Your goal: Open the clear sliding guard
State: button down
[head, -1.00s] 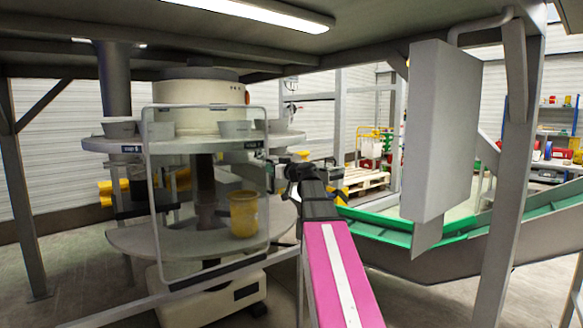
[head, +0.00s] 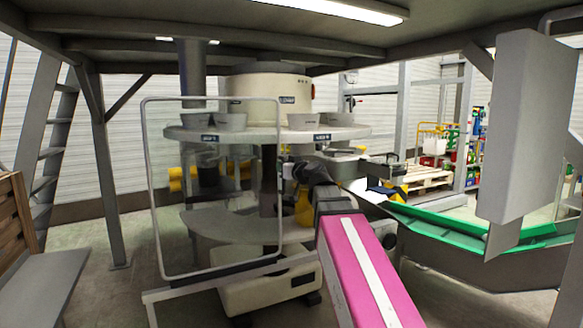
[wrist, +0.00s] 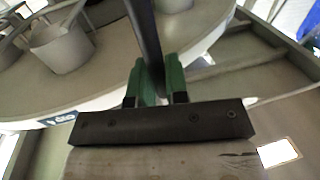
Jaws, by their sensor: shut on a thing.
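The clear sliding guard (head: 212,98) is a see-through panel in a thin light grey frame, upright in the head view. It stands in front of the left part of the round machine (head: 265,95). My gripper (head: 287,170) is at the guard's right edge, partly hidden behind my wrist. In the wrist view my gripper's green fingertips (wrist: 155,82) are closed on a dark upright bar (wrist: 146,35), which appears to be the guard's handle. The machine's right part and a yellow bucket (head: 303,206) are uncovered by the panel.
Grey cups (head: 231,121) stand on the machine's upper disc. A grey rail (head: 200,285) runs below the guard. To the right are a green-edged chute (head: 450,222) and a hanging grey box (head: 525,125). A post (head: 103,170) and ladder (head: 50,135) stand left.

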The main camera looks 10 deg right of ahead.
jog(key=shift+a, duration=0.2)
jog(key=c, duration=1.1)
grip_release()
jog(key=shift+c, duration=0.2)
jog(key=shift+s, duration=0.1)
